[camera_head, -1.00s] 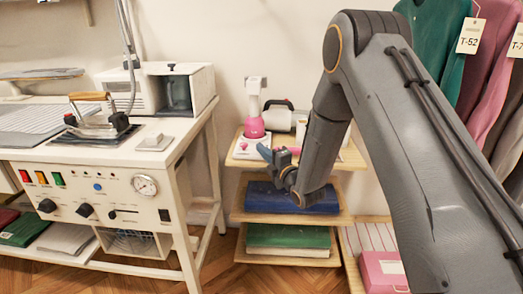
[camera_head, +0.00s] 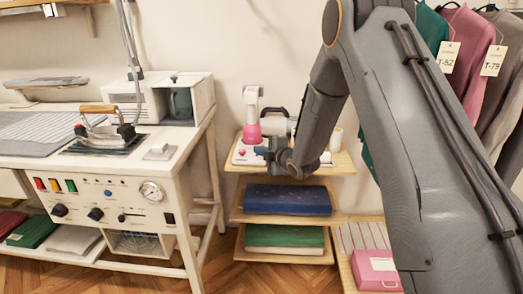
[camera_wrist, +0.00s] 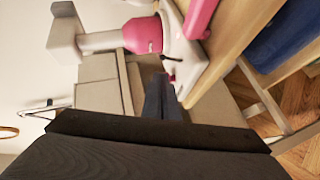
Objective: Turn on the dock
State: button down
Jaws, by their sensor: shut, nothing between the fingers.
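The dock is a white base (camera_head: 243,156) on the top board of a small wooden shelf unit. A pink and white device (camera_head: 252,132) stands upright on it. The wrist view shows the base (camera_wrist: 193,62) sideways, with the pink collar (camera_wrist: 143,35) of the device and a pink part (camera_wrist: 202,17) at the base's upper edge. A small dark mark shows on the base. My gripper (camera_head: 265,150) is shut and empty, at the right front of the base in the head view. In the wrist view its fingertips (camera_wrist: 160,84) lie close beside the base; contact cannot be told.
A folded blue cloth (camera_head: 287,199) and a green one (camera_head: 285,236) lie on the lower shelves. A white ironing station (camera_head: 110,195) stands left. Garments (camera_head: 468,55) hang right, above a pink box (camera_head: 376,269). Some floor shows between station and shelf.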

jog(key=r+v, duration=0.2)
jog(key=v, duration=0.8)
jog(key=shift+a+r, duration=0.25)
jog(key=shift+r, duration=0.05)
jog(key=shift+s, duration=0.1)
